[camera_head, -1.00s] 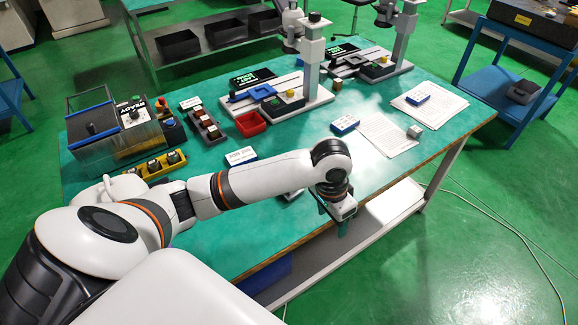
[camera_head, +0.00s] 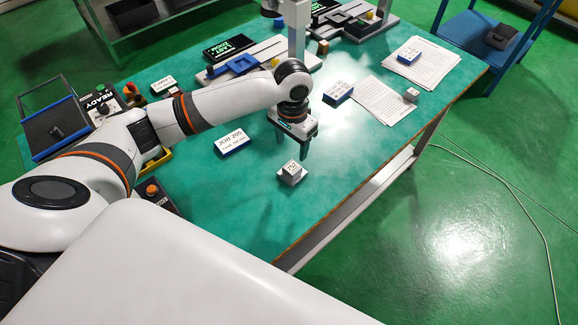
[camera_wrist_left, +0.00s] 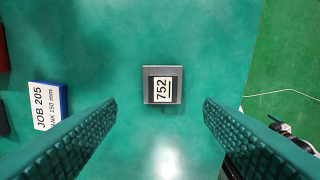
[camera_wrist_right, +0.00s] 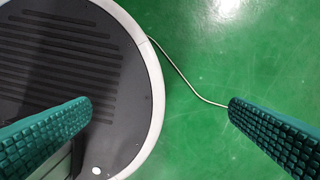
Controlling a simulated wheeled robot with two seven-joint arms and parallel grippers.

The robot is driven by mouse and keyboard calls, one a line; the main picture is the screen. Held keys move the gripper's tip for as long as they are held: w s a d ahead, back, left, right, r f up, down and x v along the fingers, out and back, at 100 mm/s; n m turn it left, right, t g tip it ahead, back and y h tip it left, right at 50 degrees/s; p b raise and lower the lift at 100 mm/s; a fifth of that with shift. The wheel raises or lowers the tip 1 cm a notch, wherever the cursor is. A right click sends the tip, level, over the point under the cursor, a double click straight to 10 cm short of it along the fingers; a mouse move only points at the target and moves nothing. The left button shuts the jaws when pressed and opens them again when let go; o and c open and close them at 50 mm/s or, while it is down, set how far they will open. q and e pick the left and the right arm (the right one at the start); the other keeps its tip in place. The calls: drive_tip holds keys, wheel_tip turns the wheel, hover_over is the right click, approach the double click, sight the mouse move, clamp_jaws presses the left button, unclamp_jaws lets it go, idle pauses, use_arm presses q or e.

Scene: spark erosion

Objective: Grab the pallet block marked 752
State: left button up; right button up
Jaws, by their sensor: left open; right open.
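The pallet block marked 752 (camera_head: 292,172) is a small grey block with a white label on top. It stands on the green table near the front edge. In the left wrist view the block (camera_wrist_left: 163,85) lies between the lines of the two fingers, ahead of their tips, with 752 readable on it. My left gripper (camera_head: 291,146) is open and empty above the table, just behind and above the block in the head view. My right gripper (camera_wrist_right: 160,110) is open and empty over the floor, seen only in its own wrist view.
A JOB 205 sign block (camera_head: 231,143) stands left of the 752 block. Another small grey block (camera_head: 411,94) sits by paper sheets (camera_head: 383,100) at the right. The table around the 752 block is clear.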

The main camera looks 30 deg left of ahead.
sight(292, 167)
use_arm(q)
wheel_tip(292, 167, down, 2)
drive_tip(key=shift+d+f, duration=0.15)
drive_tip(key=shift+f, duration=0.35)
wheel_tip(292, 167, down, 4)
drive_tip(key=shift+s+f+p, duration=0.1)
drive_tip(key=shift+s+p, duration=0.05)
drive_tip(key=shift+p, duration=0.3)
drive_tip(key=shift+f, duration=0.55)
clamp_jaws()
use_arm(e)
drive_tip(key=shift+s+d+r, duration=0.15)
drive_tip(key=shift+r, duration=0.4)
